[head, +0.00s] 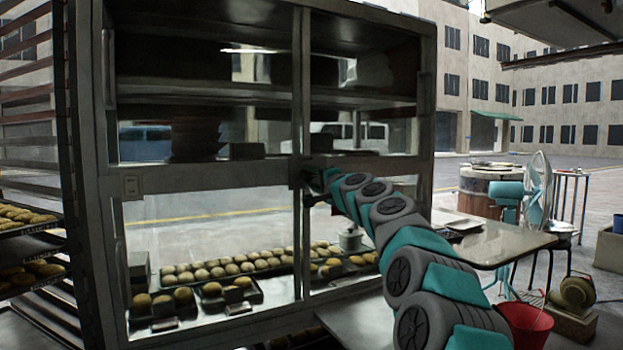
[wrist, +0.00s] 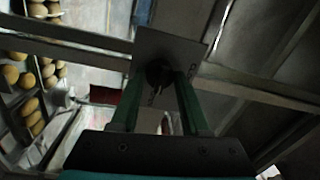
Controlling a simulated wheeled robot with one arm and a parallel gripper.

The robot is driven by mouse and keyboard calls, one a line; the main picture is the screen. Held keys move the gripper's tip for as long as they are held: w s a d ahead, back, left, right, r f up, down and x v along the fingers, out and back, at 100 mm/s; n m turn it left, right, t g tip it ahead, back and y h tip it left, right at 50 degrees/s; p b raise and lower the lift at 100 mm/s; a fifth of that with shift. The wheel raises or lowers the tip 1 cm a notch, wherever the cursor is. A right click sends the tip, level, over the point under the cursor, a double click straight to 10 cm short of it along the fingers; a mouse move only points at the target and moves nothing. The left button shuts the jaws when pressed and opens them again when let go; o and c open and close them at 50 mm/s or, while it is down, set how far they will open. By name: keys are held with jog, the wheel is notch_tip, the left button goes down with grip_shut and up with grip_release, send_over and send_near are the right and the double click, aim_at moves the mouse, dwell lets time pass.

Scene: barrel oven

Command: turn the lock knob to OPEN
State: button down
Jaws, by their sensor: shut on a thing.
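The lock knob (wrist: 159,72) is a small dark round piece on a grey square plate (wrist: 170,45) in the wrist view. My gripper (wrist: 160,84) has its two green fingers on either side of the knob and is shut on it. A mark at the plate's right edge is too small to read, so the knob's setting cannot be told. In the head view the dark lock plate (head: 297,170) sits on the middle post of the glass cabinet (head: 210,178). My gripper (head: 313,184) reaches it from the right, and the knob is hidden there.
Trays of buns (head: 240,268) stand behind the lower glass. A rack with bun trays (head: 32,245) is at the left. A table (head: 500,244), a teal fan (head: 538,190) and a red bucket (head: 525,325) stand at the right.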

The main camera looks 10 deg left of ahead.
jog(key=shift+c, duration=1.9)
grip_release()
jog(key=shift+b+v, duration=0.45)
jog(key=shift+v, duration=0.35)
jog(key=b+v, duration=0.1)
jog(key=v, duration=0.5)
jog(key=shift+b, duration=0.35)
jog(key=s+a+f+n+g+h, duration=0.1)
jog(key=s+f+n+g, duration=0.35)
jog(key=s+f, duration=0.65)
jog(key=s+a+f+n+g+h, duration=0.15)
jog(key=s+f+n+g, duration=0.3)
jog(key=s+f, duration=0.7)
jog(key=s+d+f+g+h, duration=0.2)
jog(key=s+d+f, duration=0.5)
jog(key=s, duration=0.5)
jog(key=s+d+f+g+h, duration=0.3)
jog(key=s+d+f, duration=0.4)
jog(key=s, duration=0.4)
jog(key=s+d+f+g+h, duration=0.3)
jog(key=s+d+f, duration=0.3)
jog(key=s, duration=0.6)
jog(key=shift+s+d+f+g, duration=0.3)
jog(key=shift+d+f, duration=0.1)
jog(key=shift+d, duration=0.75)
